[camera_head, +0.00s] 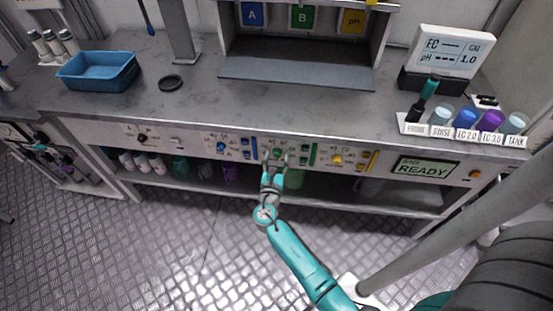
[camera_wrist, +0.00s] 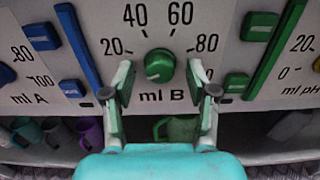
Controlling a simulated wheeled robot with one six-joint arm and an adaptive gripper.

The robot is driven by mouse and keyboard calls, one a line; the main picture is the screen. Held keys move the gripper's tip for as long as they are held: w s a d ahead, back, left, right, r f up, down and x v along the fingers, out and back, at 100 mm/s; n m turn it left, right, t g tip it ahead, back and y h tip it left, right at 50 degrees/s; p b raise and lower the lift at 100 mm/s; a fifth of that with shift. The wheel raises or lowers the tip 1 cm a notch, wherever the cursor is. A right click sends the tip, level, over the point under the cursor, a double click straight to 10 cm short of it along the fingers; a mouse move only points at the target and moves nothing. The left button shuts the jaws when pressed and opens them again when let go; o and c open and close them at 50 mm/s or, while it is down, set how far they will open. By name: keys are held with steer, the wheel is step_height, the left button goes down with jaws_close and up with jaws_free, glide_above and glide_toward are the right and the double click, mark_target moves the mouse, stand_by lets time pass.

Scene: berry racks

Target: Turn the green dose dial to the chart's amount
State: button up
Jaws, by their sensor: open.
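The green dose dial (camera_wrist: 160,66) sits on the grey panel above the label "ml B", inside a scale marked 20, 40, 60 and 80. A pale mark shows on its lower left face, but I cannot read its exact setting. My gripper (camera_wrist: 160,88) is open, with one finger on each side of the dial and gaps between them and it. In the head view my gripper (camera_head: 274,161) is at the middle of the bench's front panel, partly covering the dial. I see no readable chart of amounts.
A green slider (camera_wrist: 272,50) stands right of the dial and a blue slider (camera_wrist: 78,45) left. The yellow dial (camera_head: 337,160) and blue dial (camera_head: 220,147) are on the same panel. A display (camera_head: 423,168) reads READY. Cups stand on the shelf below.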

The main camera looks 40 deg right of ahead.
jaws_close()
steer(key=shift+m, duration=0.3)
steer(key=m, duration=0.3)
steer(key=shift+m, duration=0.3)
steer(key=m, duration=0.4)
steer(key=shift+m, duration=0.3)
steer(key=m, duration=0.4)
steer(key=shift+m, duration=2.5)
